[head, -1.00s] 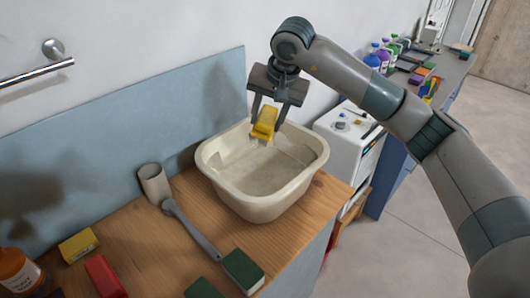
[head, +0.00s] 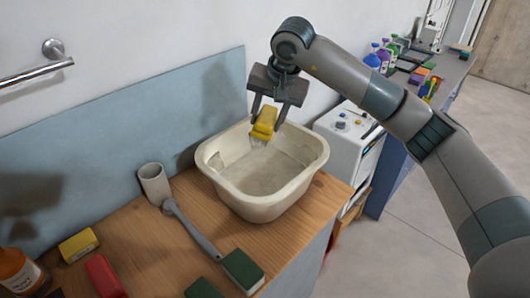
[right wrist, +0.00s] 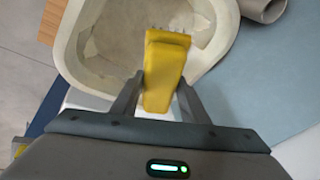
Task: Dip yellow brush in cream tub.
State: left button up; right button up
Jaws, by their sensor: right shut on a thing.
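The yellow brush (head: 264,122) is held in my right gripper (head: 272,112), with its pale bristles pointing down. The cream tub (head: 238,189) stands on the wooden counter, and the brush hangs over its back part at about rim height. I cannot tell whether the bristles touch what is in the tub. In the right wrist view the brush (right wrist: 163,75) sits between the two fingers of the gripper (right wrist: 160,98), above the tub (right wrist: 68,50). My left gripper does not show.
A yellow block (head: 79,245), a red block (head: 104,277) and an orange bottle (head: 18,270) are at the lower left. A white appliance (head: 347,143) stands right of the tub.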

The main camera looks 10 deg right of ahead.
aim_at(265, 112)
jog(key=shift+r, duration=0.2)
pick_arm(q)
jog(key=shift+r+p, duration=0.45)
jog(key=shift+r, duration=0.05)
pick_arm(e)
jog(key=shift+r, duration=1.85)
